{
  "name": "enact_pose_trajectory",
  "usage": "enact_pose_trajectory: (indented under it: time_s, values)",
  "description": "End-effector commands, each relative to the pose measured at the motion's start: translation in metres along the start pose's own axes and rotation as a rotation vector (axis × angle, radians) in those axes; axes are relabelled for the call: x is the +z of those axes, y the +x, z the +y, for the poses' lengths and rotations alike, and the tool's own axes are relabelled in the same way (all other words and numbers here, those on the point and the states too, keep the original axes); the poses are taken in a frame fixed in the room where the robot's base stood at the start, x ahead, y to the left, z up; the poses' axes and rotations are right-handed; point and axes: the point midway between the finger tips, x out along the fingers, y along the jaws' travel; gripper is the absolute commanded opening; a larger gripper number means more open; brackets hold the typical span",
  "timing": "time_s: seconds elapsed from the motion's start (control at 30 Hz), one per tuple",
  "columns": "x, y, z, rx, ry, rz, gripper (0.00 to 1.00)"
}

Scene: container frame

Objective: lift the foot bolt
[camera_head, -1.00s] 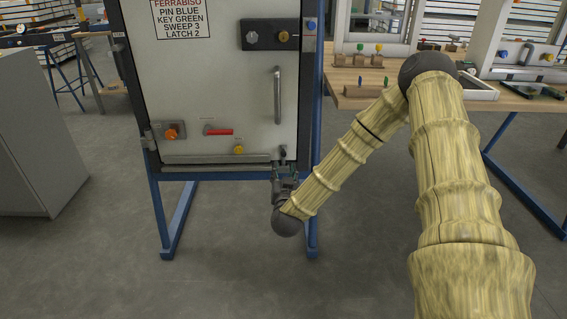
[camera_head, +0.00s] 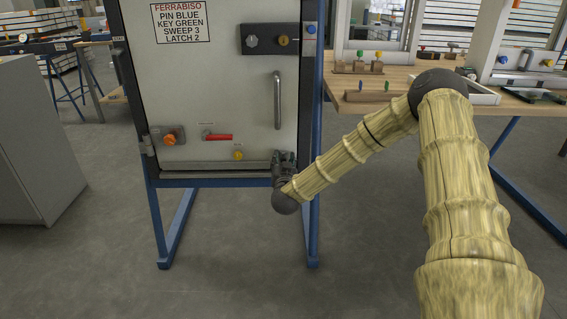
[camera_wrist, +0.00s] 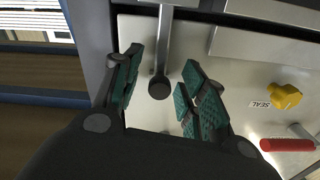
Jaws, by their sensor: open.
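The foot bolt (camera_wrist: 164,42) shows in the wrist view as a grey metal rod ending in a dark round knob (camera_wrist: 160,88). It lies on the pale door (camera_head: 222,95) at its lower right corner as the head view shows it. My gripper (camera_wrist: 163,70) is open, with one green-padded finger on each side of the rod and knob. Gaps show between the pads and the bolt. In the head view my gripper (camera_head: 285,155) is in front of that corner and hides the bolt.
Beside the gripper on the door are a yellow seal knob (camera_wrist: 286,97) and a red lever (camera_wrist: 287,145). Higher up is a vertical handle (camera_head: 277,100). A blue frame (camera_head: 314,190) carries the door. A wooden workbench (camera_head: 400,76) stands at the right.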

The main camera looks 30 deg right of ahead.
Motion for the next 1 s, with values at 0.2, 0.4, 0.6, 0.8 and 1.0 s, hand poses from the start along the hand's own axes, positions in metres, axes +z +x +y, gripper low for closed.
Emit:
enact_pose_trajectory:
  time_s: [0.2, 0.4, 0.6, 0.8, 1.0]
  values:
    - [0.000, 0.001, 0.000, 0.000, 0.000, 0.000, 0.42]
    - [0.000, 0.001, 0.000, 0.000, 0.000, 0.000, 0.15]
    - [0.000, 0.000, 0.000, -0.001, 0.000, 0.000, 0.00]
    - [-0.004, 0.000, -0.002, -0.002, 0.001, 0.000, 0.00]
    - [-0.020, 0.000, -0.006, -0.003, 0.001, 0.001, 0.00]
